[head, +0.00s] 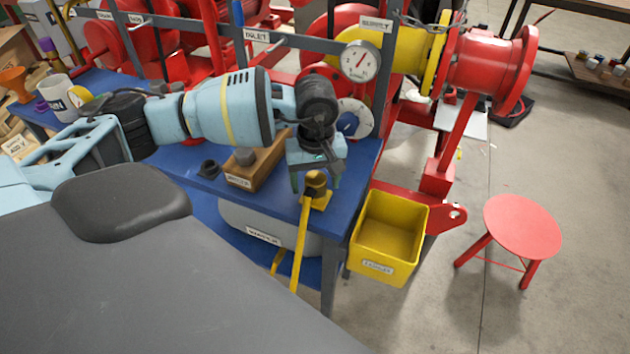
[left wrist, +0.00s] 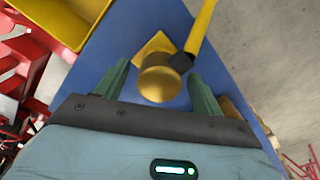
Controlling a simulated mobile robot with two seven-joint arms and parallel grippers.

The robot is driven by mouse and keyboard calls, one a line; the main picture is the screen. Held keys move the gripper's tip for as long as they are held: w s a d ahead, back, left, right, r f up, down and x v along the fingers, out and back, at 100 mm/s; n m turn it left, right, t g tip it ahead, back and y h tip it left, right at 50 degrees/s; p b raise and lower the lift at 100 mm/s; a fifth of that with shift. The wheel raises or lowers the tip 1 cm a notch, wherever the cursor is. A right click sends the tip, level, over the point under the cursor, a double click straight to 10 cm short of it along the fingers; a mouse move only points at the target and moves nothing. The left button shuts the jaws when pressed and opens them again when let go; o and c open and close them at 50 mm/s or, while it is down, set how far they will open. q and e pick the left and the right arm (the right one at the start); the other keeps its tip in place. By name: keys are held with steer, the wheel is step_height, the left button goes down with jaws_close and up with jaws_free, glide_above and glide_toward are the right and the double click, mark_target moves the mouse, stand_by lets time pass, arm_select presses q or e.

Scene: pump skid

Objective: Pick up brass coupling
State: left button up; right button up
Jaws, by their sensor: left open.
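The brass coupling (head: 316,180) stands near the front right corner of the blue bench, on a small yellow square (head: 321,201). In the left wrist view the coupling (left wrist: 160,84) shows as a round gold top between my fingers. My left gripper (head: 313,188) points down over it, open, with one green finger on each side. The left wrist view shows gaps between the fingers (left wrist: 159,75) and the coupling. I cannot tell how far down the fingers reach along it. My right gripper is not in view.
A yellow bar with a black end (head: 303,238) lies close beside the coupling and overhangs the bench edge. A yellow bin (head: 390,232) hangs right, near a red stool (head: 522,227).

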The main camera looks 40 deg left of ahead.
mark_target(316, 177)
arm_select(q)
steer(key=c, duration=1.2)
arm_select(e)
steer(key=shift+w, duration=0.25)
arm_select(q)
steer(key=shift+r, duration=0.1)
steer(key=shift+r, duration=0.55)
step_height(316, 177, up, 2)
steer(key=shift+w+r, duration=0.1)
steer(key=shift+r, duration=0.05)
steer(key=s+a, duration=0.2)
steer(key=s, duration=0.2)
steer(key=s+a+r+b, duration=0.1)
steer(key=s+a, duration=0.2)
steer(key=s, duration=0.2)
steer(key=s+a+b, duration=0.1)
steer(key=s+a, duration=0.1)
steer(key=s, duration=0.3)
steer(key=shift+s+a+r, duration=0.1)
steer(key=shift+a+r, duration=0.1)
steer(key=shift+a, duration=0.1)
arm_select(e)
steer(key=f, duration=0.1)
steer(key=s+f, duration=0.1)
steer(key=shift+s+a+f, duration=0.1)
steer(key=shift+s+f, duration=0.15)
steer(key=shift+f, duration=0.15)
